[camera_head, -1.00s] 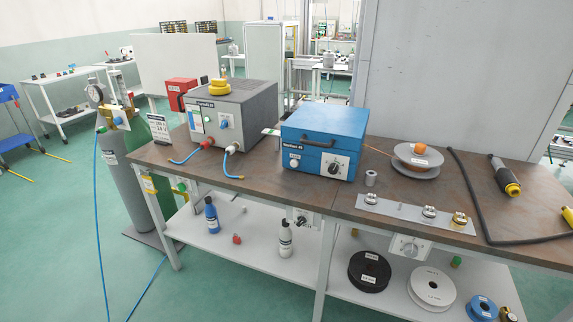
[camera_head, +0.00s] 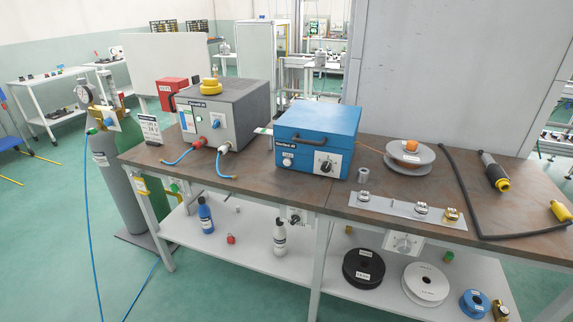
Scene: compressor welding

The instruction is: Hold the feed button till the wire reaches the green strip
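The blue wire feeder box (camera_head: 318,137) stands on the brown workbench. Its front has a small white round button (camera_head: 287,162) at the left and a black dial (camera_head: 327,165) on a white plate. A wire spool (camera_head: 410,156) with an orange hub sits to its right, and a thin orange wire (camera_head: 371,148) runs from it to the feeder. A small bit of green and white strip (camera_head: 263,130) shows at the feeder's left side; most of it is hidden, and the wire end there is not visible. Neither of my grippers is in view.
A grey welding power source (camera_head: 222,112) stands left of the feeder, with blue cables in front. A metal plate with fittings (camera_head: 404,208) and a torch (camera_head: 494,171) with black cable lie at right. Gas cylinders (camera_head: 119,175) stand left of the bench; spools sit on the lower shelf.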

